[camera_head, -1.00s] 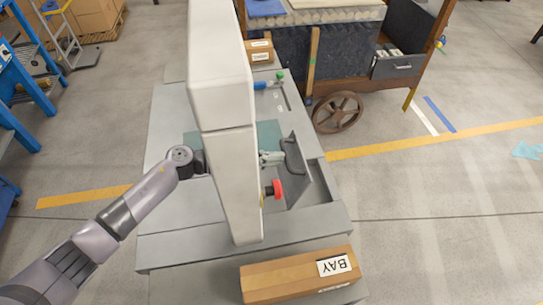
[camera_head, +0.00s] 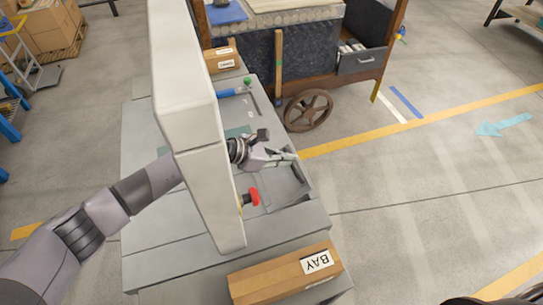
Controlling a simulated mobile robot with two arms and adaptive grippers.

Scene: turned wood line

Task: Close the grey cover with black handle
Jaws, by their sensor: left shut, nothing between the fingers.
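The machine bench (camera_head: 160,225) has a recessed bay at its right side, and the grey cover (camera_head: 287,183) is at this bay. My left gripper hides part of the cover, so its exact angle is unclear. I cannot make out its black handle for sure. My left gripper (camera_head: 288,156) is over the far part of the bay, fingers pointing right, shut and empty. I cannot tell whether it touches the cover. Its arm passes behind the white column.
The tall white column (camera_head: 195,110) blocks much of the bench. A red knob (camera_head: 252,197) is beside the bay, close to the column. A cardboard box marked BAY (camera_head: 265,285) lies at the near edge. A wheeled wooden cart (camera_head: 310,110) stands behind. Floor at right is clear.

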